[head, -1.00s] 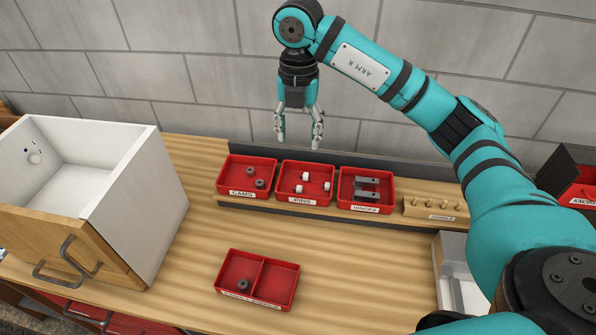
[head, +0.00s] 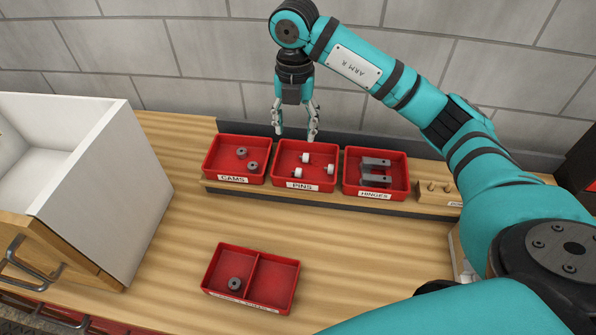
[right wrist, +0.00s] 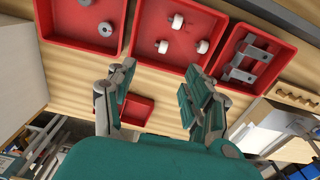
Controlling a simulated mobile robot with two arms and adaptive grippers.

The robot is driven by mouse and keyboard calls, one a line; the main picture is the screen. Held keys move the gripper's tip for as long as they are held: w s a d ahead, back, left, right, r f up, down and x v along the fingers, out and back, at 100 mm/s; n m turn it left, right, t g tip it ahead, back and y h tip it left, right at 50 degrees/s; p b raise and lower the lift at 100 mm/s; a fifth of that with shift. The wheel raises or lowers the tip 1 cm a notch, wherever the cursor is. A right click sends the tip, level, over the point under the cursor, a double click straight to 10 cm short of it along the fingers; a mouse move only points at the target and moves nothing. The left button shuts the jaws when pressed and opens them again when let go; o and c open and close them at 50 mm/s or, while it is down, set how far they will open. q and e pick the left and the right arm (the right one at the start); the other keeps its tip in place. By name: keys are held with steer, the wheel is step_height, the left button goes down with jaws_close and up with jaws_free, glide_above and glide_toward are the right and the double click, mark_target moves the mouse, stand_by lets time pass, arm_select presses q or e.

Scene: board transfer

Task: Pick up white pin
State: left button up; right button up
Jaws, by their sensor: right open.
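Several small white pins with dark stems lie in the red bin labelled PINS (head: 318,187). One white pin (head: 297,172) is near the front wall, another white pin (head: 305,157) is farther back, and a third white pin (head: 329,168) is at the right. White pins also show in the right wrist view (right wrist: 177,21). My right gripper (head: 296,135) points down, open and empty, above the back edge of the pins bin. Its two spread fingers also show in the right wrist view (right wrist: 158,76). My left gripper is not in view.
The CAMS bin (head: 212,172) and HINGES bin (head: 347,180) flank the pins. A two-compartment red tray (head: 277,285) stands in front, a grey cam (head: 235,284) in its left compartment. A white box (head: 110,190) is at left. Bare wood lies between.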

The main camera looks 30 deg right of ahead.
steer(key=p, duration=0.2)
glide_above(297, 169)
step_height(297, 169, down, 8)
steer(key=shift+a+f, duration=0.1)
steer(key=shift+a, duration=0.05)
steer(key=shift+f+p, duration=0.15)
steer(key=shift+p, duration=0.3)
step_height(297, 169, down, 4)
steer(key=shift+s+f+p, duration=0.1)
steer(key=shift+f+p, duration=0.1)
steer(key=shift+p, duration=1)
steer(key=shift+f, duration=0.25)
steer(key=c, duration=0.8)
